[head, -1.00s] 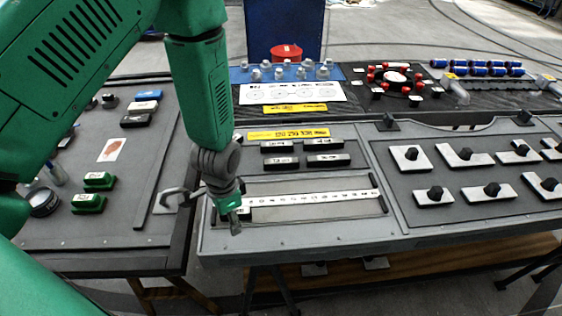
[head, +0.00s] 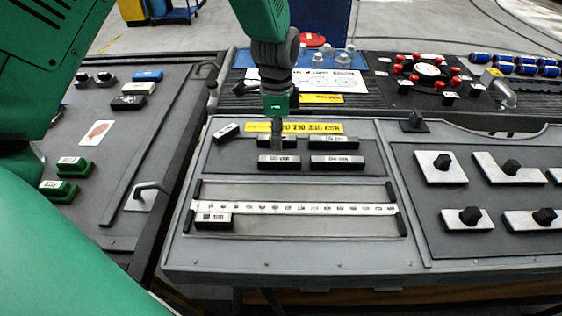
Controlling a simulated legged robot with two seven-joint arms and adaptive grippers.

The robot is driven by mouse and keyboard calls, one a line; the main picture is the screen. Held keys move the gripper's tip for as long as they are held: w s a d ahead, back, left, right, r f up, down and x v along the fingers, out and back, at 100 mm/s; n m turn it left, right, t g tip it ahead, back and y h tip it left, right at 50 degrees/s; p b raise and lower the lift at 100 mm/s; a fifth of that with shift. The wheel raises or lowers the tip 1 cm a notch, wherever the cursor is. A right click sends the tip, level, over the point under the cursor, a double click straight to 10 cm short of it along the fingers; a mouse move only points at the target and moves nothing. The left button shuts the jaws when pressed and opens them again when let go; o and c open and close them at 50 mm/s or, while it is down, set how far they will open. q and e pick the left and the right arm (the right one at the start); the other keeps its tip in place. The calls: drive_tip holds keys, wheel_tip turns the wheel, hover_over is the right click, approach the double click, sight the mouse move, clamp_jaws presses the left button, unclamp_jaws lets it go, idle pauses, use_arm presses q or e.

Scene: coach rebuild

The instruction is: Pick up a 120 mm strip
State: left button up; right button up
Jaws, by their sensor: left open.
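Several black strips with white labels lie on the grey tray in the middle: a back left one (head: 290,142), a back right one (head: 334,143), a front left one (head: 279,162) and a front right one (head: 337,163). A shorter black strip (head: 226,132) lies askew to their left. Another black strip (head: 214,221) lies at the left end of the white ruler (head: 310,209). The labels are too small to read. My left gripper (head: 276,148) points down over the back left strip and hides part of it. It is open; contact cannot be told.
A yellow label (head: 325,128) lies behind the strips. Clamp blocks (head: 441,166) with black knobs stand on the right. The left table (head: 115,205) holds green blocks and a metal handle. The ruler's channel is mostly clear.

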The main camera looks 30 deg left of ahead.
sight(280, 159)
use_arm(q)
drive_tip(key=f, duration=0.4)
drive_tip(key=shift+w+d+f, duration=0.15)
drive_tip(key=shift+d+f, duration=0.05)
drive_tip(key=shift+d, duration=0.2)
drive_tip(key=f, duration=0.3)
drive_tip(key=a+f, duration=0.1)
drive_tip(key=f, duration=0.1)
drive_tip(key=shift+w+f, duration=0.1)
drive_tip(key=shift+w, duration=0.2)
drive_tip(key=shift+d, duration=0.1)
drive_tip(key=shift+d, duration=0.1)
clamp_jaws()
